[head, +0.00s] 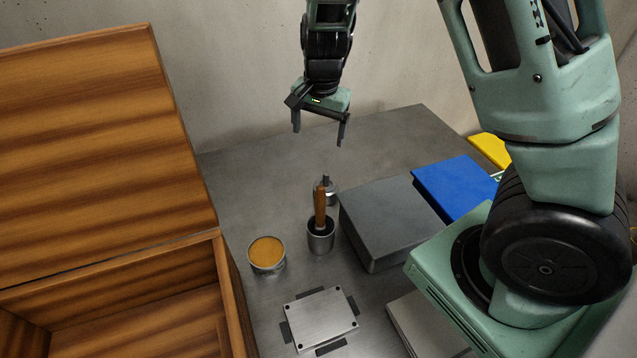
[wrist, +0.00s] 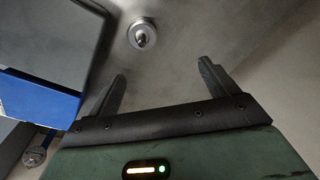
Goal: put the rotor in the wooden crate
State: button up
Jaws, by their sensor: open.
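The rotor (head: 328,190), a small round metal piece with a short upright shaft, appears to stand on the grey table behind a metal cup, which partly hides it. It also shows in the wrist view (wrist: 141,35), near the top, beyond my fingertips. My gripper (head: 318,136) is open and empty, above the back of the table and apart from the rotor. Its two spread fingers also show in the wrist view (wrist: 162,70). The wooden crate (head: 232,300) is at the left with its lid (head: 95,150) raised; the part of its inside that shows looks empty.
The metal cup (head: 320,241) holds a wooden handle (head: 320,208). An open tin (head: 267,262) stands between cup and crate. A metal plate (head: 320,320) lies in front. A grey box (head: 385,222) and a blue block (head: 455,188) are at the right. The table's back left is clear.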

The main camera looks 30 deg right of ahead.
jog(key=s+d+g, duration=0.1)
jog(key=s, duration=0.1)
send_near(326, 184)
jog(key=f, duration=0.5)
jog(key=shift+w+d+f+p, duration=0.15)
jog(key=shift+w+d+p, duration=0.2)
jog(key=shift+w+d, duration=0.05)
jog(key=shift+a+f+p, duration=0.15)
jog(key=shift+f+p, duration=0.55)
jog(key=shift+f, duration=2.15)
grip_shut()
jog(key=shift+w+r, duration=0.1)
